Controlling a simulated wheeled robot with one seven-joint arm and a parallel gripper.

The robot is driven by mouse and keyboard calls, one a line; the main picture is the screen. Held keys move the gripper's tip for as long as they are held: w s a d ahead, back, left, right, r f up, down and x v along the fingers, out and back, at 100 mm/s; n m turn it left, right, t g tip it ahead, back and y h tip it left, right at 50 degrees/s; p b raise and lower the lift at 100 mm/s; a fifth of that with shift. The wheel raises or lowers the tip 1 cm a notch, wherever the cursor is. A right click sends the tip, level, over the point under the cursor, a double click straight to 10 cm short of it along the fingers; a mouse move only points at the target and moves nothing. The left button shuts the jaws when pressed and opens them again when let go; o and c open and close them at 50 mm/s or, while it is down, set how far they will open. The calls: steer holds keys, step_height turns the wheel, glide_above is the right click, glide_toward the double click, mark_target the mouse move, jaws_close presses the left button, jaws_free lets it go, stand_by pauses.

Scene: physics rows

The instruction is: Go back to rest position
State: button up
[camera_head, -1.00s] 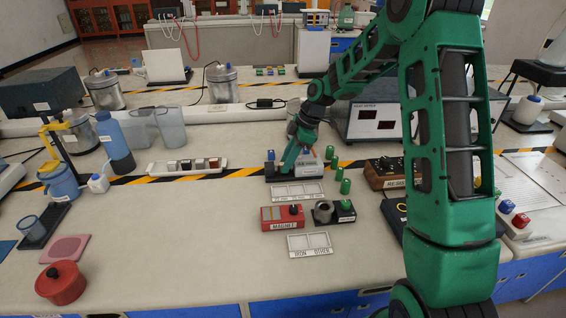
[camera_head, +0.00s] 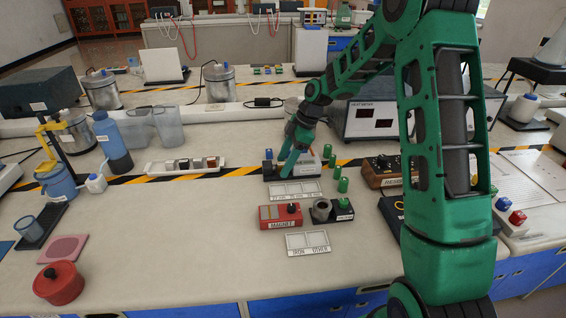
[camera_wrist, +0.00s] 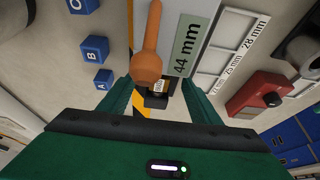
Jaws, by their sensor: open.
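My gripper (camera_head: 285,169) is open and empty at the middle of the bench, just above a grey block device with a white top (camera_head: 309,163). In the wrist view its two green fingers (camera_wrist: 158,98) stand apart. Between and beyond them shows an orange rounded handle (camera_wrist: 147,62) with a dark, labelled base. I cannot tell whether the fingers touch it. Beside it is a plate marked 44 mm (camera_wrist: 187,45). Blue cubes lettered A (camera_wrist: 104,79) and B (camera_wrist: 94,49) lie to the left.
A red magnet box (camera_head: 281,216), a white slotted tray (camera_head: 297,191) and green pegs (camera_head: 342,185) stand close by. A brown box (camera_head: 383,171) and a meter box (camera_head: 385,121) are to the right.

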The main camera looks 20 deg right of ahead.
steer(key=shift+r, duration=4)
steer(key=shift+s+d+r, duration=0.1)
steer(key=shift+s+d, duration=0.1)
steer(key=s+d+r+m+h, duration=0.1)
steer(key=s+d+r+m, duration=0.1)
steer(key=s+d+m, duration=0.6)
steer(key=s+d+r+m+h, duration=0.1)
steer(key=s+r+m+h, duration=0.15)
steer(key=s, duration=0.95)
steer(key=s+d+r+m+h, duration=0.1)
steer(key=s+d+m, duration=0.45)
steer(key=s, duration=0.45)
steer(key=s+f+m, duration=0.1)
steer(key=s+m, duration=0.5)
steer(key=s, duration=0.5)
steer(key=shift+s+d+f+g, duration=0.3)
steer(key=shift+f+g, duration=0.1)
